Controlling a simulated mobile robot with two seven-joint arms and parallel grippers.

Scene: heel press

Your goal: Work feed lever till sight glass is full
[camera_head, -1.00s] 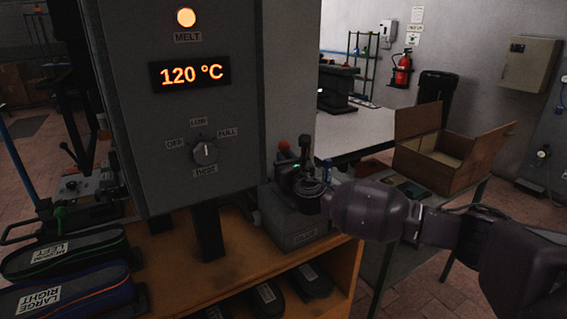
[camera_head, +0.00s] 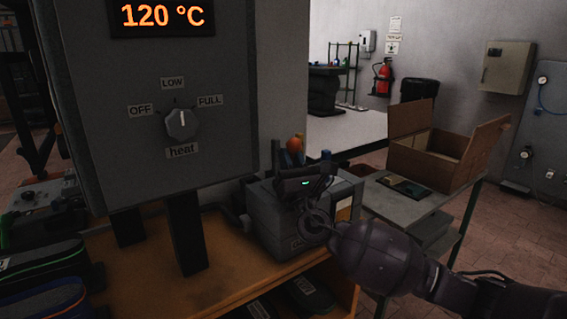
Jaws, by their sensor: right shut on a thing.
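A grey box-shaped unit (camera_head: 268,226) with a partly covered label stands on the wooden bench, right of the heat panel. My right gripper (camera_head: 298,172) is over its top and hides much of it. The gripper is shut on the feed lever, whose orange-red knob (camera_head: 295,144) shows just above the fingers. The lever's shaft is mostly hidden. A small yellowish patch (camera_head: 343,209) shows on the unit's right side; I cannot tell whether it is the sight glass or a label. No fill level can be read. My left gripper is not in view.
The grey heat panel (camera_head: 100,150) shows 120 °C, with a dial (camera_head: 181,124) marked OFF, LOW and FULL. Shoes (camera_head: 45,265) lie at lower left. An open cardboard box (camera_head: 425,152) stands on the table at right. Bare bench (camera_head: 225,255) lies before the unit.

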